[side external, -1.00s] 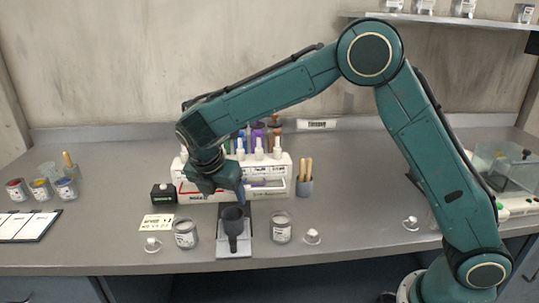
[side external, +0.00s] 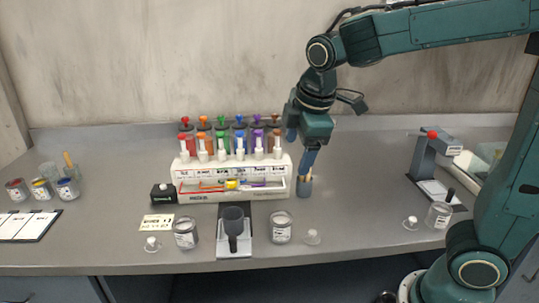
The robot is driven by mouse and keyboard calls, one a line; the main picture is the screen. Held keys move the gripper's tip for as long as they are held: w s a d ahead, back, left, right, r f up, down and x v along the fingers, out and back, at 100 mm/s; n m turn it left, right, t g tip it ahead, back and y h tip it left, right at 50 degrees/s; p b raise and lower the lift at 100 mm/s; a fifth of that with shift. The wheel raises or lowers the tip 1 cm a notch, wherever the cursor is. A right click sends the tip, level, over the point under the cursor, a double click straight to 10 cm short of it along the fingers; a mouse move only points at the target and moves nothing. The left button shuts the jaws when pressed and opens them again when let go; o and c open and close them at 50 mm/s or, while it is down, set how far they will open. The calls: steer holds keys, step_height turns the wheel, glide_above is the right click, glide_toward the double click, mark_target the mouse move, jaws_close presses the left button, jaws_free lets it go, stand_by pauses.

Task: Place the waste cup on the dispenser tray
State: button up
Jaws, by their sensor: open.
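Jars (side external: 185,233) (side external: 281,228) stand on either side of the tray. A small black box (side external: 164,194) and a label card (side external: 157,223) lie left. A red-knobbed stand (side external: 426,155) and a clear jar (side external: 438,216) are right. The bench between gripper and stand is clear.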

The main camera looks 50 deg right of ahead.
steer(key=s+d+m+t+y, duration=0.1)
steer(key=s+m+t, duration=0.1)
steer(key=s+m, duration=0.8)
steer(key=s, duration=0.6)
steer(key=shift+s+d+f+m, duration=0.25)
steer(key=shift+f+m, duration=0.05)
steer(key=shift+c, duration=0.4)
